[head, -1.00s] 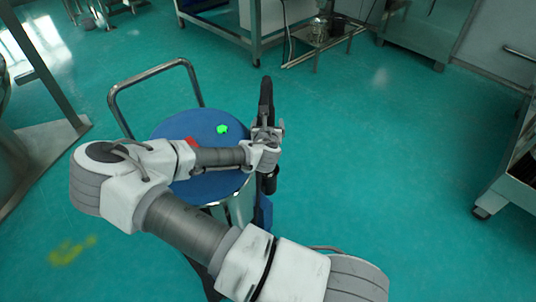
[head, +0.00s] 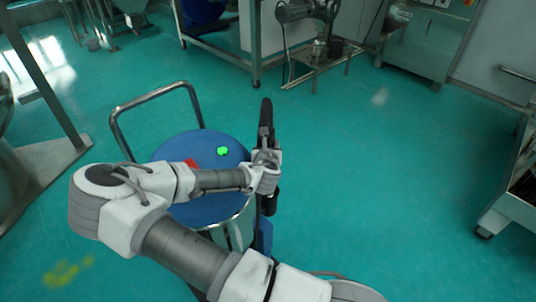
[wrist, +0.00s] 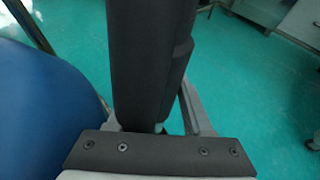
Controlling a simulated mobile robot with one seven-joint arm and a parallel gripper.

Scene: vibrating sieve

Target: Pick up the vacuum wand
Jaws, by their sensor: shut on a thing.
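The vacuum wand (head: 266,115) is a black tube standing roughly upright at the right side of the vacuum. My gripper (head: 265,165) is shut around the wand. In the wrist view the wand (wrist: 150,60) runs up from between the fingers of my gripper (wrist: 155,128) and fills the middle of the picture. The vacuum (head: 205,143) has a round blue top with green and red marks and a silver body. My arm hides part of it. The wand's lower end is not clear to see.
A grey tubular push handle (head: 150,98) rises behind the vacuum. A metal frame (head: 45,160) stands at the left and a steel cart (head: 510,215) at the right edge. A motor unit on a stand (head: 318,45) is at the back. The green floor right of the wand is clear.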

